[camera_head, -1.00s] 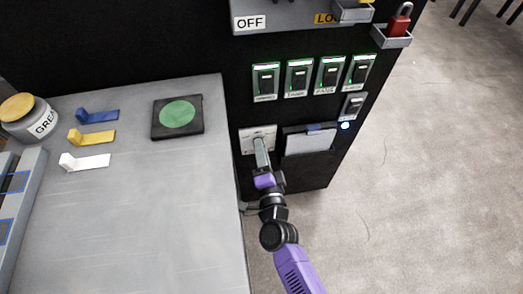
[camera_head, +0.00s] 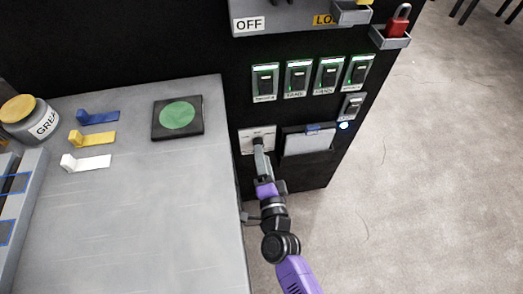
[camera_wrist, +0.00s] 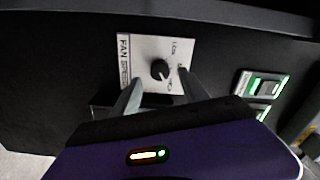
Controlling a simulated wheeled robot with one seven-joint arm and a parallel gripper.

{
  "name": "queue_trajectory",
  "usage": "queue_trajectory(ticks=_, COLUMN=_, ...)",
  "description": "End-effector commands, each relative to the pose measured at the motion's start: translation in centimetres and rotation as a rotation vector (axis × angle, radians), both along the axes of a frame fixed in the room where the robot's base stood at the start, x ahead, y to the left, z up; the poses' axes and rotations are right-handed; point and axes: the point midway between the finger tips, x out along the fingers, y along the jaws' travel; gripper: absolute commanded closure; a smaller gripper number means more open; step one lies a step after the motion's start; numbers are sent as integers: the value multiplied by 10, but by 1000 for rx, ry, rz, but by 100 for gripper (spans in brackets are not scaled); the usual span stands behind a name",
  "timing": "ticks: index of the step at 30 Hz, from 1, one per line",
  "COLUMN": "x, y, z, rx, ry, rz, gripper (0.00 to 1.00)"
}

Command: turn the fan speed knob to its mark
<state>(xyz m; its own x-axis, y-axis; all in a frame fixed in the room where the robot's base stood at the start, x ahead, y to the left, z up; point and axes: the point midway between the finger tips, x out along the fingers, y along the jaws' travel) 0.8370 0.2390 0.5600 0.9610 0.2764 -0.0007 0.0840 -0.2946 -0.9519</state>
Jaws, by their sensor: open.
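The fan speed knob (camera_wrist: 160,69) is a small black round knob on a white plate (camera_wrist: 150,48) marked FAN SPEED. In the wrist view my gripper (camera_wrist: 157,80) is open, with one finger on each side of the knob's lower part. I cannot tell whether the fingers touch it. In the head view my gripper (camera_head: 259,150) reaches the white plate (camera_head: 249,133) on the black cabinet front, and the knob is only a dark spot by the fingertips. Part of the plate's lettering is hidden by the fingers.
Several green-lit switches (camera_head: 298,77) sit above the plate, and a grey panel (camera_head: 308,144) is to its right. The grey table (camera_head: 150,210) lies to the left, with a green disc pad (camera_head: 178,115) and a grease jar (camera_head: 30,118). Floor is clear at right.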

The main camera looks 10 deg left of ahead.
Motion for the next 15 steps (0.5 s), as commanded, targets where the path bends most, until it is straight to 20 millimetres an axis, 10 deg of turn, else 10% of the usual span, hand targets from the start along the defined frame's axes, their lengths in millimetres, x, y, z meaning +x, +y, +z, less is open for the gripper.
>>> queue_trajectory(ticks=15, x=-49, y=-14, z=0, rx=1, ry=0, rz=-1, gripper=48)
